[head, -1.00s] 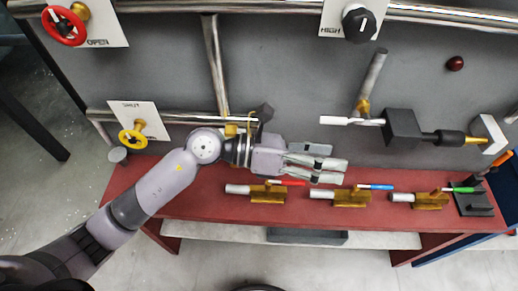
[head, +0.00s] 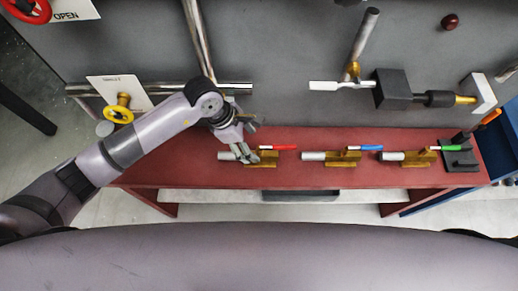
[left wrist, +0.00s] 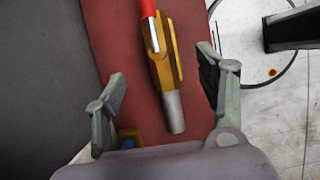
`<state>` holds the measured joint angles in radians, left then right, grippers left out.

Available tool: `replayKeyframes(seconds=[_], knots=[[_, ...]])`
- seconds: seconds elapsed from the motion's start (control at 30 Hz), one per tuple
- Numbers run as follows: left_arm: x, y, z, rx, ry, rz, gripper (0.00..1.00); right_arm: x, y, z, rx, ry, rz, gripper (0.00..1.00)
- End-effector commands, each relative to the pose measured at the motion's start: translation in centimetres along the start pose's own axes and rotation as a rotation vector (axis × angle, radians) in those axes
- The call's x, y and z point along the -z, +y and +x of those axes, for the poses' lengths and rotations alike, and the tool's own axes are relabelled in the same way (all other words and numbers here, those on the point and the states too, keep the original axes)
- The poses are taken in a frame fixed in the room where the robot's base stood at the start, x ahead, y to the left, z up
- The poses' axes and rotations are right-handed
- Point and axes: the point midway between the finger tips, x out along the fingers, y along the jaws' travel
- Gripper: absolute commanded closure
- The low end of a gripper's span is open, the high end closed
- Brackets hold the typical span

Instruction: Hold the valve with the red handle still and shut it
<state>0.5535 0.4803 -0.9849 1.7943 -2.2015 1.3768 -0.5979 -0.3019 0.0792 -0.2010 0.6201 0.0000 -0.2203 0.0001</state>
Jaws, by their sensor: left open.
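The valve with the red handle lies on the red bench top, with a brass body (head: 264,158) and a red lever (head: 285,147). Its grey pipe end points left. In the left wrist view the brass body (left wrist: 165,55) and grey pipe end (left wrist: 174,112) lie between my open fingers, with the red handle (left wrist: 149,8) at the top edge. My left gripper (head: 246,149) is open around the grey pipe end; I cannot tell whether a finger touches it. My right gripper is not in view.
Valves with a blue handle (head: 372,148) and a green handle (head: 445,148) lie further right on the red bench (head: 210,175). A grey wall with pipes and a yellow handwheel (head: 119,111) stands behind. A black fixture (head: 459,155) is at the bench's right end.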

Motion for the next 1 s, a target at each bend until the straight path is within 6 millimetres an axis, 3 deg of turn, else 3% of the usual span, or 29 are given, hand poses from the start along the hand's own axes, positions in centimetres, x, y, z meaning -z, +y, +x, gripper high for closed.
replayKeyframes(seconds=[0.2, 0.43, 0.87, 1.0], knots=[[0.2, -0.2, 4.2, 0.005, -0.001, -0.002, 0.35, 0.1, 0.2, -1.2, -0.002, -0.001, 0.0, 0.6], [0.2, -0.1, 7.3, 0.003, -0.002, -0.001, 0.35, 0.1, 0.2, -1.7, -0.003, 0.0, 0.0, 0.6], [0.3, -0.1, 8.2, 0.0, -0.002, 0.001, 0.35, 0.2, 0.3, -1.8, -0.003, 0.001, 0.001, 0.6], [0.3, -0.1, 8.2, 0.001, -0.001, 0.001, 0.44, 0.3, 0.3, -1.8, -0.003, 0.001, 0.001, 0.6]])
